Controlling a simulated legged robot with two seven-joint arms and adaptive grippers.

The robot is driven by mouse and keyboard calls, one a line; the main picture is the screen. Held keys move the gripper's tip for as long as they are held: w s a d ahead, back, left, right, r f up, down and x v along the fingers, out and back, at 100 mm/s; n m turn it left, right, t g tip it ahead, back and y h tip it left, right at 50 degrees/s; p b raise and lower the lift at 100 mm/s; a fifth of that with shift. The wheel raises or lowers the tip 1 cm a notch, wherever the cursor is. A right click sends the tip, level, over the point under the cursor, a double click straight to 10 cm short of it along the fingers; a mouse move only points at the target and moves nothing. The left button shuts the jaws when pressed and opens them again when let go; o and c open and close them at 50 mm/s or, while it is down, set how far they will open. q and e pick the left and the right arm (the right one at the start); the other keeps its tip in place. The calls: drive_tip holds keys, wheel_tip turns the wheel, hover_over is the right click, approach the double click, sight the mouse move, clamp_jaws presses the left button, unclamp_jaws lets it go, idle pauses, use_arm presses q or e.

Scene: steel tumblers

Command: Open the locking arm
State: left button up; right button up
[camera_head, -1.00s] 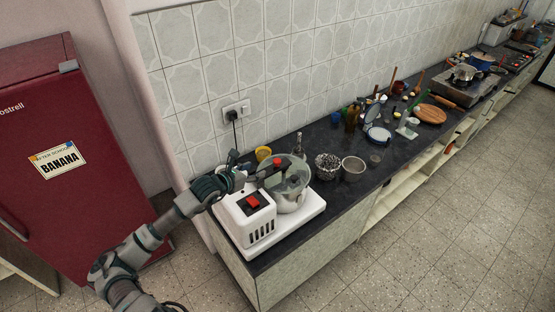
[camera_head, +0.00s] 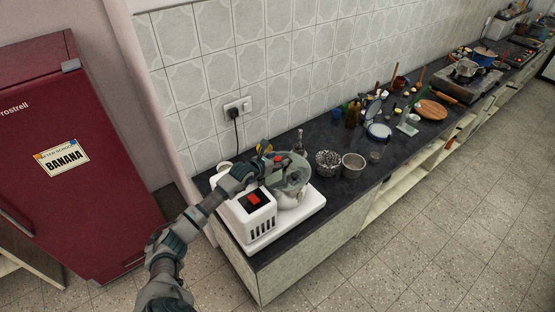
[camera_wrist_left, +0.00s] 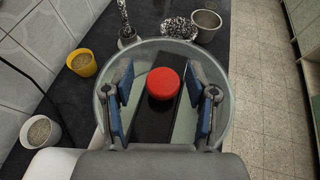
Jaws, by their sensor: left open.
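A white countertop machine with a red switch (camera_head: 253,198) carries a steel bowl with a clear round lid (camera_head: 296,180). The lid also shows in the wrist view (camera_wrist_left: 218,132). A dark locking arm (camera_wrist_left: 155,128) lies across the lid, with a round red knob (camera_wrist_left: 163,84) on it. My left gripper (camera_wrist_left: 163,98) is open above the lid. Its blue-padded fingers stand on either side of the knob, with gaps between them and it. In the head view, the left gripper (camera_head: 270,164) hides part of the lid and arm. My right gripper is not in view.
A yellow cup (camera_wrist_left: 82,65) and a white cup (camera_wrist_left: 41,132) stand between machine and wall. A dark patterned bowl (camera_head: 328,163) and a steel bowl (camera_head: 353,166) stand right of the machine. A socket (camera_head: 237,107) with a plugged cord is on the wall.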

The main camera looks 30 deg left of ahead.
use_arm(q)
drive_tip(key=shift+a, duration=0.1)
drive_tip(key=c, duration=0.5)
drive_tip(key=shift+s, duration=0.1)
drive_tip(key=c, duration=0.5)
drive_tip(key=shift+d, duration=0.2)
clamp_jaws()
drive_tip(key=shift+r, duration=0.1)
